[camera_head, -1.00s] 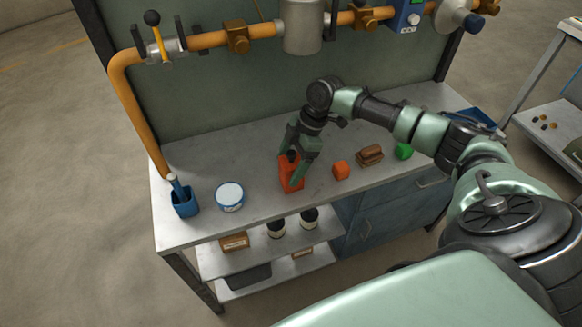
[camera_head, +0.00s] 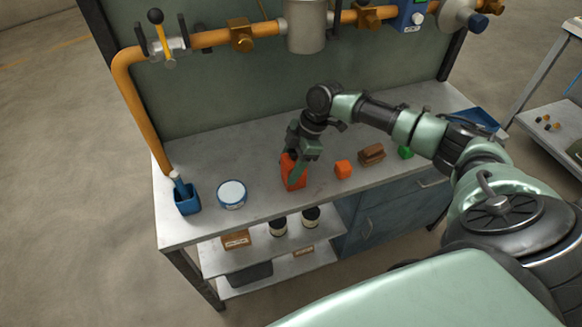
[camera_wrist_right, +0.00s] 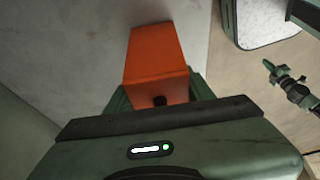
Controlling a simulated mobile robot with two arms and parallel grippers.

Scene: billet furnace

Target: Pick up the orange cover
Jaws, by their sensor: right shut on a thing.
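The orange cover (camera_head: 291,171) is an orange-red, box-like piece standing upright on the grey workbench (camera_head: 252,164). My right gripper (camera_head: 298,165) reaches down over it from above and is shut on it. Its fingers hide part of the cover in the head view. In the right wrist view the cover (camera_wrist_right: 156,52) sticks out beyond the gripper body, with a small dark knob near its close end. What looks like my left gripper (camera_wrist_right: 284,80) is small at the right of the wrist view, away from the bench; its jaws are too small to judge.
A blue cup (camera_head: 187,203) with a handle in it and a round white-topped tin (camera_head: 231,194) stand to the left. A small orange block (camera_head: 343,169), a brown piece (camera_head: 371,154) and a green object (camera_head: 405,152) lie to the right. A yellow pipe (camera_head: 137,105) runs behind.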

